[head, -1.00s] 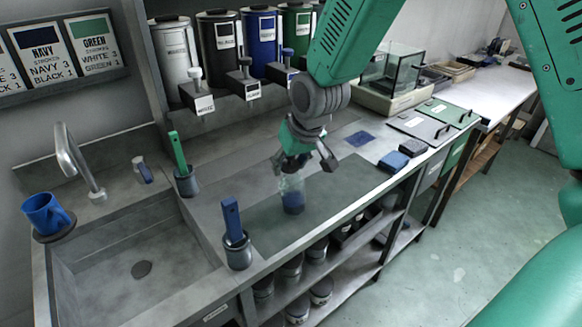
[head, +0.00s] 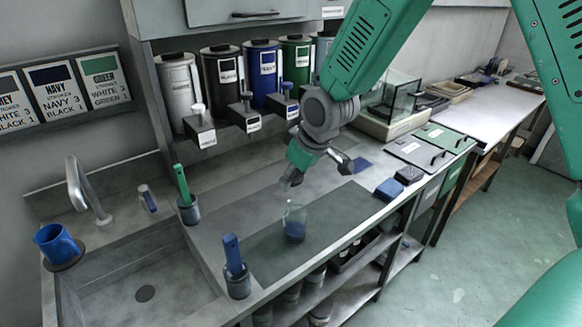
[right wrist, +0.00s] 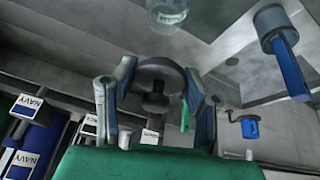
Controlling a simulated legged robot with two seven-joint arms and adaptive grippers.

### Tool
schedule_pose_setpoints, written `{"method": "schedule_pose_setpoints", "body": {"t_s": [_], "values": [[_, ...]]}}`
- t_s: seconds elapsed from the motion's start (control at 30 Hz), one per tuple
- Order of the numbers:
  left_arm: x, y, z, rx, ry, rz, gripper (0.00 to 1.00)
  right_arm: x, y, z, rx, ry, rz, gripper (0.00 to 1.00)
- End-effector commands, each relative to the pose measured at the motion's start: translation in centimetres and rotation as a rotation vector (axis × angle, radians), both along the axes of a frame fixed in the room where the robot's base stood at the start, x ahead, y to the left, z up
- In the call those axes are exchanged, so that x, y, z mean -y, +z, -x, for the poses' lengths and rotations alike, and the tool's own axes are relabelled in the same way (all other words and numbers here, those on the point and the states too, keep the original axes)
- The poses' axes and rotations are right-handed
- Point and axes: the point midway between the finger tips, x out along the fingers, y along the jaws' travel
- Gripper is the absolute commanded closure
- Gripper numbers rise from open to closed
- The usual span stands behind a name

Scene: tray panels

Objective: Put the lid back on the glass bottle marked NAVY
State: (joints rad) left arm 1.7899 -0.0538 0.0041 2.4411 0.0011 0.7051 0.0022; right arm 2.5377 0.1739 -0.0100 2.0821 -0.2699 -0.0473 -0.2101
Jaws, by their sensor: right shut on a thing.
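A clear glass bottle (head: 294,224) with dark blue contents stands upright on the dark counter panel. Its top looks uncovered in the head view, and its label cannot be read there. It also shows at the top of the right wrist view (right wrist: 166,14). My right gripper (head: 318,175) is above the bottle and slightly to its right, apart from it. In the right wrist view my right gripper (right wrist: 158,92) is shut on a dark round lid (right wrist: 156,76) with a knob, held between the fingers. The lid is hardly visible in the head view. My left gripper is out of view.
A blue-handled tool in a cup (head: 236,268) stands left of the bottle; a green-handled one (head: 186,196) stands farther back. The sink (head: 140,270) and blue mug (head: 56,243) are at left. Dispensers (head: 262,75) line the back. Sponges (head: 389,188) lie right.

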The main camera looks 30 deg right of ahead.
Motion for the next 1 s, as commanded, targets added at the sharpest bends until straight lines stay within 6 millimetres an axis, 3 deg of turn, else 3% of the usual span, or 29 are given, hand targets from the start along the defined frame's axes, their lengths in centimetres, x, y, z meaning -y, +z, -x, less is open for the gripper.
{"method": "schedule_pose_setpoints", "body": {"t_s": [0.5, 0.73, 1.0], "values": [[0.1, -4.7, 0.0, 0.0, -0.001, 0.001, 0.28, -0.4, -4.4, 0.1, -0.001, -0.004, 0.003, 0.78], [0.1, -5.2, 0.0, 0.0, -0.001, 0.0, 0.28, -0.1, -5.9, 0.0, -0.001, -0.005, 0.001, 0.78], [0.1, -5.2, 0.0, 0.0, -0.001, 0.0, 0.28, 0.2, -6.2, 0.0, 0.0, -0.005, -0.002, 0.78]]}}
